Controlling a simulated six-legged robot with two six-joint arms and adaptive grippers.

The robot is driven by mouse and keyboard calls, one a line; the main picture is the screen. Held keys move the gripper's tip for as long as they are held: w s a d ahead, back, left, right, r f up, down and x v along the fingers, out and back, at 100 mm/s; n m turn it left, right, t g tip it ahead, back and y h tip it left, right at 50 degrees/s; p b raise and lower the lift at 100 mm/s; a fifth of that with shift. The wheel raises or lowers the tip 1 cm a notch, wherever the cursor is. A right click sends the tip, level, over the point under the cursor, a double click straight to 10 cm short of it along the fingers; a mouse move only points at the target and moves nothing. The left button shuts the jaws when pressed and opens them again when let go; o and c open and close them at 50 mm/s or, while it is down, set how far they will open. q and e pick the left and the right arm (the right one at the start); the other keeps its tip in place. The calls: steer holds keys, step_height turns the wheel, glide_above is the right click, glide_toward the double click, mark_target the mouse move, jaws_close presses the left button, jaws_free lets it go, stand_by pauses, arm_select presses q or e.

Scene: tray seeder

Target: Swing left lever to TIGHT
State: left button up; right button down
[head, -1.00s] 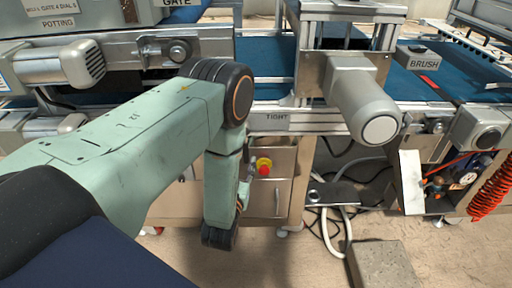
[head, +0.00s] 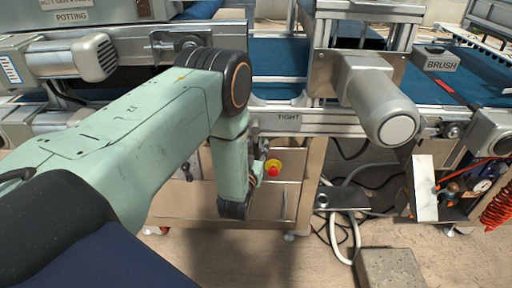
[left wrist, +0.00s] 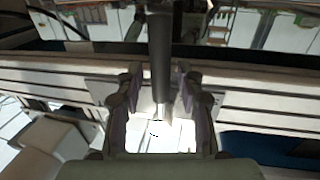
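The TIGHT label (head: 288,119) is on the metal rail of the machine, right of my left arm's elbow in the head view. In the left wrist view a dark upright rod (left wrist: 160,50), which looks like the lever, stands between the two fingers of my left gripper (left wrist: 160,92). The fingers are apart, with visible gaps on both sides of the rod. In the head view my forearm hangs down in front of the machine and mostly hides the gripper and lever. My right gripper is in neither view.
A red and yellow stop button (head: 273,168) is close to the right of my forearm. A grey motor (head: 380,105) juts out at the right. A BRUSH box (head: 437,60) and blue belt are behind it. A grey block (head: 390,268) and cables lie on the floor.

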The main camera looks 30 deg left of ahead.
arm_select(q)
jaws_close()
steer(key=shift+a+f, duration=0.1)
steer(key=shift+f, duration=0.05)
stand_by(0.6)
